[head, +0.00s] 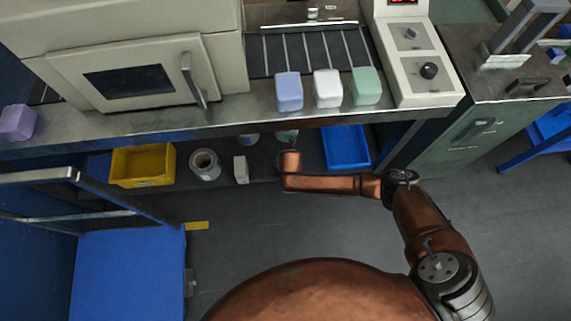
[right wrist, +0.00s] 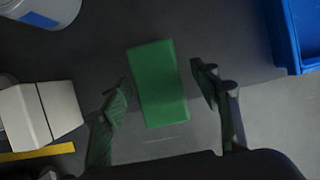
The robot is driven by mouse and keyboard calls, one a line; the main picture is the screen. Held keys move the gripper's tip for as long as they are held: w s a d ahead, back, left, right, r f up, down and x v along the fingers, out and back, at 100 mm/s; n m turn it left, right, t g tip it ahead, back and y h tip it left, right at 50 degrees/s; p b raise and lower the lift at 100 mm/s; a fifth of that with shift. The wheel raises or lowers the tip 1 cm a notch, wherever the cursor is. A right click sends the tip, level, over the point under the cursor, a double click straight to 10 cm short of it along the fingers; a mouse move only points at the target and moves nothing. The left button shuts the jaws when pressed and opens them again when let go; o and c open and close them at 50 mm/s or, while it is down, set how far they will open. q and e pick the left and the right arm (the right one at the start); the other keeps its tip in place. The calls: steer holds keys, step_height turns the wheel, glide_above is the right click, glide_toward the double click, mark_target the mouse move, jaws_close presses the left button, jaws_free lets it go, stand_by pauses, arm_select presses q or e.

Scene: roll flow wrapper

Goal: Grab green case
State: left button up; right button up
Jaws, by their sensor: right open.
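A green case (right wrist: 159,84) lies on the dark lower shelf in the right wrist view. My right gripper (right wrist: 160,82) is open, with one finger on each side of the case. Small gaps show between the fingers and the case. In the head view my right arm reaches to the shelf under the bench edge, and its fingers are hidden there. A pale green container (head: 366,87) stands on the bench above, right of a white container (head: 327,89) and a blue one (head: 288,91). My left gripper is out of view.
The bench edge (head: 230,113) overhangs the shelf. A blue bin (head: 346,147) stands right of my right gripper. White boxes (right wrist: 40,115), a can (head: 204,165) and a yellow bin (head: 142,166) stand to the left. The floor in front is clear.

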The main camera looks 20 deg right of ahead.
steer(key=shift+w+r, duration=0.1)
steer(key=shift+r, duration=0.05)
steer(key=shift+c, duration=0.3)
steer(key=c, duration=1.4)
steer(key=shift+o, duration=0.2)
